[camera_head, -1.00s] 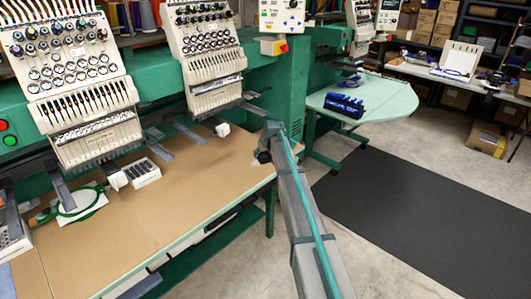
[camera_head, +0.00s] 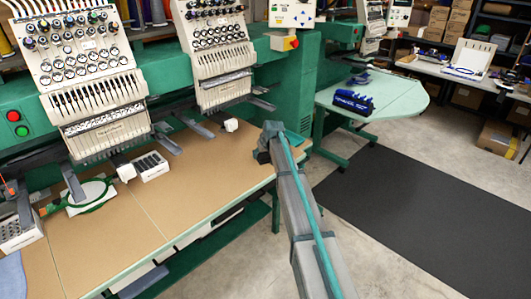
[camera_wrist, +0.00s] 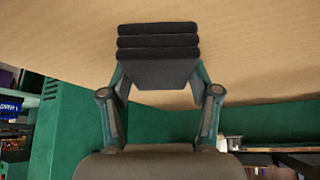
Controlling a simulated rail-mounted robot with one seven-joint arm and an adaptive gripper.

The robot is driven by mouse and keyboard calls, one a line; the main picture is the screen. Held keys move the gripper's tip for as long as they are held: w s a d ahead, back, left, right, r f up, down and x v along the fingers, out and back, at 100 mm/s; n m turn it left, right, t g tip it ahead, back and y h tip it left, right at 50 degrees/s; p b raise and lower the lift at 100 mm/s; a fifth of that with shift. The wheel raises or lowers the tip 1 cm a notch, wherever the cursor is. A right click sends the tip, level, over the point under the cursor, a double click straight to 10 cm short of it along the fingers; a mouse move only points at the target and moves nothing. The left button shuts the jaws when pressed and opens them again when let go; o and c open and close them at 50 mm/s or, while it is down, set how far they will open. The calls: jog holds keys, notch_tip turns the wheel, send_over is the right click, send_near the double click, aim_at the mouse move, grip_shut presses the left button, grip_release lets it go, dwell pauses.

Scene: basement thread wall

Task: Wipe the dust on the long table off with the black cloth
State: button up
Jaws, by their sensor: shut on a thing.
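The long table (camera_head: 185,195) has a tan top and runs below the embroidery machine heads. I cannot clearly make out dust on it. My gripper (camera_wrist: 159,82) is shut on the black cloth (camera_wrist: 158,45), a thick folded pad, in the wrist view. The tan surface fills the view behind the cloth; I cannot tell whether they touch. In the head view my arm reaches to the table's right end and hides the gripper and cloth.
A white box with black pieces (camera_head: 150,166), a green hoop (camera_head: 88,196), a grey perforated box (camera_head: 18,232) and blue fabric (camera_head: 12,276) occupy the table's left part. Machine heads (camera_head: 85,80) overhang its back. The front middle is clear.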

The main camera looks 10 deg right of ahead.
jog(key=shift+s+a+f, duration=0.1)
jog(key=shift+s+a, duration=0.5)
jog(key=shift+a, duration=0.25)
jog(key=shift+w+d+r+p, duration=0.1)
jog(key=shift+r+p, duration=1.1)
jog(key=shift+r, duration=1.9)
jog(key=shift+r, duration=0.1)
jog(key=shift+r+p, duration=0.6)
jog(key=shift+r, duration=0.8)
